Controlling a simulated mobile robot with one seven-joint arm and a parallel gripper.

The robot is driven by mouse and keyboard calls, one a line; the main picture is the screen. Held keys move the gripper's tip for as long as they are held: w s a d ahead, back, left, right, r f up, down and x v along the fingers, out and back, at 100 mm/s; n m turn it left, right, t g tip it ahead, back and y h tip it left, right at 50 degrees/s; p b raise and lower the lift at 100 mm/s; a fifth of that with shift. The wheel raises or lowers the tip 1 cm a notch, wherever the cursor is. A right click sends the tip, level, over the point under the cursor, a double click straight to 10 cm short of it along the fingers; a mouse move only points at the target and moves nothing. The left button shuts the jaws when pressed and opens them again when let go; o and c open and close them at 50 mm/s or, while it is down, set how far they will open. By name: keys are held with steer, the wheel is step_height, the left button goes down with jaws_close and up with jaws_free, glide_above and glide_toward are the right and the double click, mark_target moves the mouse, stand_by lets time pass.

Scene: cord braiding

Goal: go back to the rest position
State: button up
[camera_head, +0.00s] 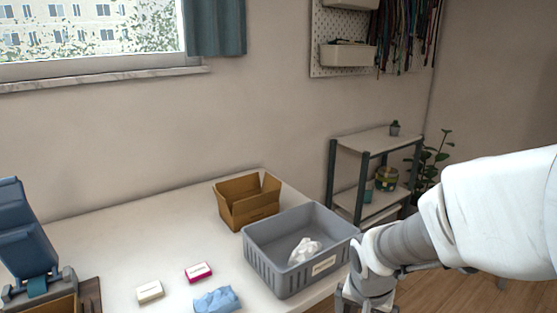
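My gripper (366,304) is at the lower right, beside the right wall of the grey bin. Its fingertips are cut off by the bottom edge of the picture, so I cannot tell whether it is open or shut. My arm reaches in from the right edge. The grey bin (270,265) stands on the table with a label on its front and a crumpled white thing (304,251) inside.
The white table (118,240) bears an open cardboard box (249,203), a pink-and-white block (199,272), a cream block (150,291), a crumpled blue thing (217,299) and a dark blue device (27,245). A shelf rack (371,141) stands behind on the right.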

steer(key=s+a+r+n+t+y, duration=0.1)
steer(key=s+r+n, duration=0.2)
steer(key=s+r, duration=0.35)
steer(key=s+a+r+n+t, duration=0.1)
steer(key=s+r+n+t, duration=0.1)
steer(key=s+r, duration=0.45)
step_height(320, 180, up, 15)
steer(key=w+p, duration=0.1)
steer(key=p, duration=1.2)
steer(key=shift+w+a, duration=0.2)
steer(key=shift+w, duration=0.05)
steer(key=shift+f, duration=0.1)
steer(key=shift+c, duration=0.3)
